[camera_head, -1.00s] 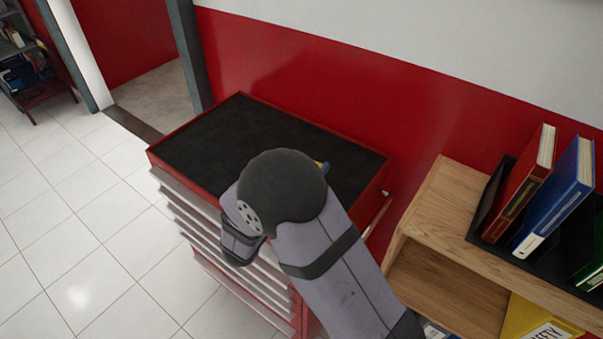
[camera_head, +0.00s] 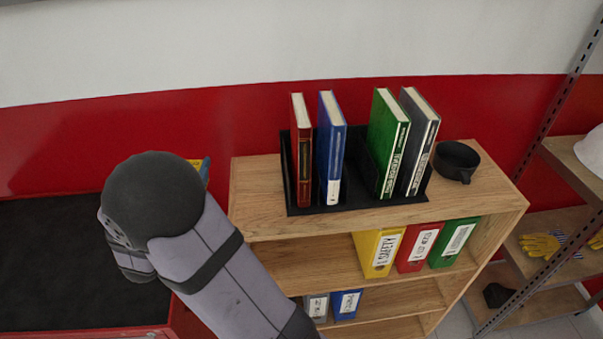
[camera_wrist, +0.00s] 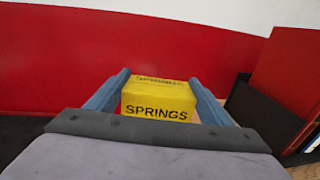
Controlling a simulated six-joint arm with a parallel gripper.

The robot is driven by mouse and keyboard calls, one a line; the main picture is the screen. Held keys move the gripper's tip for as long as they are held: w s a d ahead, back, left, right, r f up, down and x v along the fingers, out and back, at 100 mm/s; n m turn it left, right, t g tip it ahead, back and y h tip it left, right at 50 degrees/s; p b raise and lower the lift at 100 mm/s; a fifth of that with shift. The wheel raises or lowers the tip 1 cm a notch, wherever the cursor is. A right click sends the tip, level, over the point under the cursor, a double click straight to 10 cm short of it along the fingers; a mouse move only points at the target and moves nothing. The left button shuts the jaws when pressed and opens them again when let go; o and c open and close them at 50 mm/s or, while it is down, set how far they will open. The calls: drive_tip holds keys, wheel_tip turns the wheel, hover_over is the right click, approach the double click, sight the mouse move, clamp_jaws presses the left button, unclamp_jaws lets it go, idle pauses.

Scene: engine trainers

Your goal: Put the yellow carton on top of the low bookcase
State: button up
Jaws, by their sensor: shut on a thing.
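The yellow carton (camera_wrist: 158,100), marked SPRINGS, sits between the two blue fingers of my gripper (camera_wrist: 160,95) in the wrist view. My gripper is shut on it. In the head view my arm hides most of the gripper and carton; only a small blue and yellow bit (camera_head: 204,168) shows behind the arm's round joint. The low wooden bookcase (camera_head: 256,215) stands just right of my arm. Its top carries a black book rack (camera_head: 310,207) with red, blue, green and grey books.
A black-topped red tool cabinet (camera_head: 50,255) is at the left. The bookcase top has a narrow bare strip left of the rack. Coloured binders (camera_head: 378,252) fill part of the shelf below. A metal rack (camera_head: 540,195) with gloves and a white helmet stands at the right.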

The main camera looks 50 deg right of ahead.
drive_tip(key=s+d+r+m+g+h, duration=0.1)
drive_tip(key=s+d+r, duration=0.1)
drive_tip(key=s+d, duration=0.2)
drive_tip(key=s+d+r+m+g+h, duration=0.1)
drive_tip(key=s+d, duration=0.3)
drive_tip(key=d, duration=0.7)
drive_tip(key=shift+s+d+r+g, duration=0.15)
drive_tip(key=shift+s+r+g, duration=0.15)
drive_tip(key=shift+r+g, duration=0.35)
drive_tip(key=shift+f, duration=0.2)
wheel_tip(320, 180, down, 6)
drive_tip(key=p, duration=0.1)
drive_tip(key=shift+f, duration=0.15)
drive_tip(key=shift+w+f+p, duration=0.1)
drive_tip(key=shift+f+p, duration=0.35)
drive_tip(key=shift+f, duration=1.3)
drive_tip(key=shift+f, duration=0.25)
